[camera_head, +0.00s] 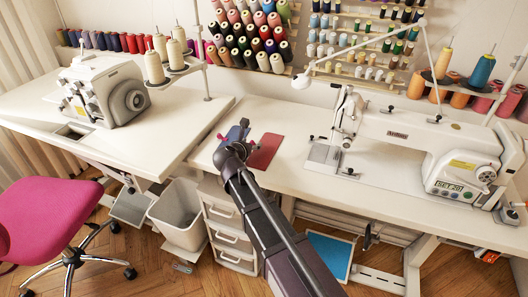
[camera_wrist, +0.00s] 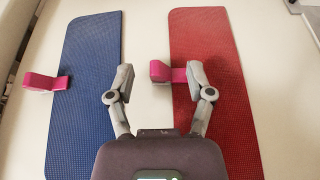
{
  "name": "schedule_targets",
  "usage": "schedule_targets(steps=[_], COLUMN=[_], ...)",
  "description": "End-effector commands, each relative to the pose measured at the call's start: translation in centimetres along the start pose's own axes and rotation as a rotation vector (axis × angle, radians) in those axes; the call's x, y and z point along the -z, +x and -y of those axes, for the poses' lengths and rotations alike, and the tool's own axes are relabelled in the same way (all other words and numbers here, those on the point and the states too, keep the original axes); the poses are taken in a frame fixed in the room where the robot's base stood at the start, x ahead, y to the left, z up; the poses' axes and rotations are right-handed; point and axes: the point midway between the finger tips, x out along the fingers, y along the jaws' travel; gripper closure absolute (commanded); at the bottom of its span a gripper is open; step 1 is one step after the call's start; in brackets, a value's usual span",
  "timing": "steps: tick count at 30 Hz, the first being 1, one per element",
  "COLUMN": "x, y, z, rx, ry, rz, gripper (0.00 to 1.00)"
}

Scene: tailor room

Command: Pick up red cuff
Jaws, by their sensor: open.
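The red cuff (camera_wrist: 222,60) is a flat textured red panel on the white table, with a pink strap loop (camera_wrist: 160,71) sticking out from its left edge. It also shows in the head view (camera_head: 265,150), to the right of my gripper (camera_head: 231,143). In the wrist view my gripper (camera_wrist: 158,74) is open and empty between its fingers. Its right finger overlaps the red cuff's left part, beside the strap. Its left finger overlaps the right edge of a blue cuff (camera_wrist: 88,65). I cannot tell the height above the table.
The blue cuff lies left of the red cuff, with its own pink strap. A sewing machine (camera_head: 405,140) stands to the right on the same table. A serger (camera_head: 105,90) stands on the left table. Thread racks (camera_head: 250,35) line the wall.

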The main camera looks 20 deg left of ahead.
Motion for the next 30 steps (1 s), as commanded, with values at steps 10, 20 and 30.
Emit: schedule_targets(steps=[10, 20, 30], x=[-0.01, -0.01, -0.01], y=[1.0, 0.99, 1.0], z=[0.06, 0.07, 0.07], rx=[0.0, 0.0, 0.001], ry=[0.001, 0.0, 0.001], rz=[0.0, 0.0, 0.0], gripper=[0.32, 0.32, 0.95])
